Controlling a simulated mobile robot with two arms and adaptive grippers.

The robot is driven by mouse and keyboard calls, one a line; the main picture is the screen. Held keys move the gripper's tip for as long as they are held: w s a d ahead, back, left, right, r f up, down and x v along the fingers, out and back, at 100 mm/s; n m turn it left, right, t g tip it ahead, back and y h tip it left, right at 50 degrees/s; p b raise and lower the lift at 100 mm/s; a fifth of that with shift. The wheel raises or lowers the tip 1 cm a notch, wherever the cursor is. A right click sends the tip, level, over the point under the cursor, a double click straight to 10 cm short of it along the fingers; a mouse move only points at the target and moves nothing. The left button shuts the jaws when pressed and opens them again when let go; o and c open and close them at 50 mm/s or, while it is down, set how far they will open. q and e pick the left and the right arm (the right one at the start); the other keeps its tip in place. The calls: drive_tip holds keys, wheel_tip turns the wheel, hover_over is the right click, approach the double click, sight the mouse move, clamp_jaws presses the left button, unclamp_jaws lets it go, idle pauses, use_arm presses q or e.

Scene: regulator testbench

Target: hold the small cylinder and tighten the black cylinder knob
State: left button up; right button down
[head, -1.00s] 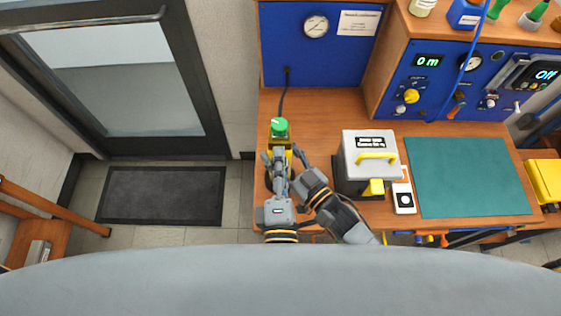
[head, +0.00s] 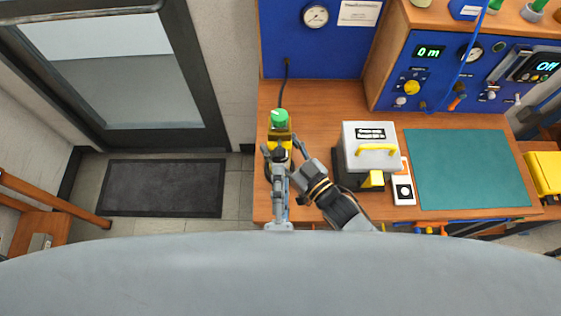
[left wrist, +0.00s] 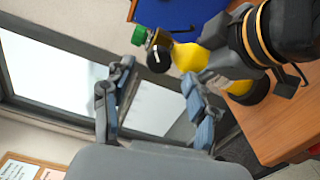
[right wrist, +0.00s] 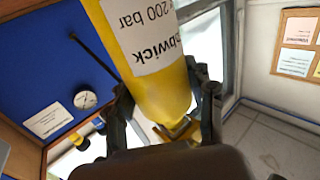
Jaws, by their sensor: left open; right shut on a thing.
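The small yellow cylinder (right wrist: 150,75) with a white label fills the middle of the right wrist view. My right gripper (right wrist: 165,105) is shut on it, one finger on each side. In the left wrist view the yellow cylinder (left wrist: 212,52) is partly hidden by my right gripper. The black cylinder knob (left wrist: 158,58), with a white mark, shows at its end, near a green knob (left wrist: 139,35). My left gripper (left wrist: 157,75) is open and empty, its fingers spread with the black knob beyond the gap. In the head view my left gripper (head: 278,172) partly hides the cylinder.
A green-topped fitting (head: 279,118) with a black hose stands behind the cylinder. A grey case with a yellow handle (head: 371,137) is close to my right arm. A teal mat (head: 468,168) lies further right. A blue panel with a gauge (head: 315,16) stands behind the bench.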

sight(280, 160)
use_arm(q)
drive_tip(key=shift+s, duration=0.75)
drive_tip(key=w+n, duration=0.3)
drive_tip(key=n, duration=0.1)
drive_tip(key=w+n, duration=0.4)
drive_tip(key=n, duration=0.1)
drive_tip(key=shift+w+a, duration=0.1)
drive_tip(key=shift+w, duration=0.2)
